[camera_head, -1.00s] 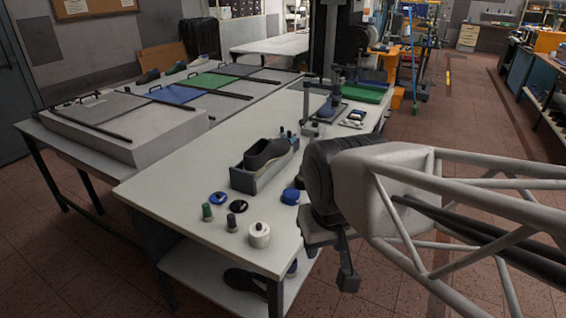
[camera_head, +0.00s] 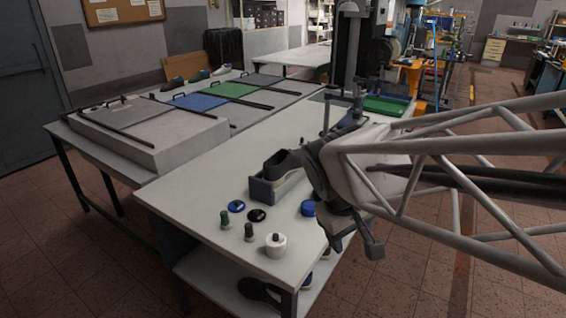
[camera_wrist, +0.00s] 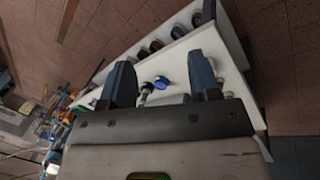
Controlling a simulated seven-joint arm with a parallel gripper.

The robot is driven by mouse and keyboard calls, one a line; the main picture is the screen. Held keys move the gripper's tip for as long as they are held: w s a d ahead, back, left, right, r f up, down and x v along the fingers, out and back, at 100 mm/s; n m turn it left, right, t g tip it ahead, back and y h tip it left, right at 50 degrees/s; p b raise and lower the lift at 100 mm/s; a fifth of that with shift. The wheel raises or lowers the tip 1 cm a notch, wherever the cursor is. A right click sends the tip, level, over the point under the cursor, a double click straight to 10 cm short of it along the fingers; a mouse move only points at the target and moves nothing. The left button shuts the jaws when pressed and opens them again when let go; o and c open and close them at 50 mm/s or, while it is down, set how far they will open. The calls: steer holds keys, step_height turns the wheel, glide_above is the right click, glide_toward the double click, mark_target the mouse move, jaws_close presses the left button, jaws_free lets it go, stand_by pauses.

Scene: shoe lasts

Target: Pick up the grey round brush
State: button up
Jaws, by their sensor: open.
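A small dark grey upright cylinder (camera_head: 249,232), which looks like the grey round brush, stands near the front of the white bench. A similar green cylinder (camera_head: 225,220) is to its left and a white round jar (camera_head: 275,245) to its right. My gripper (camera_head: 354,240) is right of these, apart from them, beside the bench's right edge. The wrist view shows its two fingers (camera_wrist: 162,78) spread and nothing held. Between them in that picture, farther off, are a blue round thing (camera_wrist: 162,82) and a small greyish thing I cannot identify.
Blue (camera_head: 236,206) and black (camera_head: 256,215) discs lie behind the cylinders. A blue round thing (camera_head: 308,208) and a grey tray (camera_head: 262,192) with a dark shoe last (camera_head: 282,164) are near my arm. The bench's front left is clear.

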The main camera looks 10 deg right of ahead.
steer(key=w+d+f+n+h, duration=0.2)
steer(key=w+d+n+h, duration=0.1)
steer(key=w, duration=0.4)
steer(key=w+d+f+n+g+h, duration=0.1)
steer(key=w+d+f+n+h, duration=0.15)
steer(key=w, duration=0.55)
steer(key=w+d+f+n+h, duration=0.1)
steer(key=w+d+n+h, duration=0.2)
steer(key=w, duration=0.4)
steer(key=w+a+f+n+t+h, duration=0.1)
steer(key=w+f+n+t, duration=0.1)
steer(key=w, duration=0.4)
steer(key=w+a+f+n+t+h, duration=0.1)
steer(key=w+f+n+t+h, duration=0.1)
steer(key=w+f+n, duration=0.3)
steer(key=w+a+f+n+t+h, duration=0.1)
steer(key=w+f+n+t+h, duration=0.1)
steer(key=w, duration=0.6)
steer(key=shift+w+f+n+t, duration=0.25)
steer(key=shift+f+n, duration=0.4)
steer(key=shift+f, duration=0.2)
steer(key=shift+w+f+n+t, duration=0.15)
steer(key=shift+f+n+t, duration=0.1)
steer(key=shift+f+n, duration=0.45)
steer(key=shift+f, duration=0.1)
steer(key=shift+d, duration=0.1)
steer(key=shift+x, duration=1.3)
steer(key=shift+x, duration=2.6)
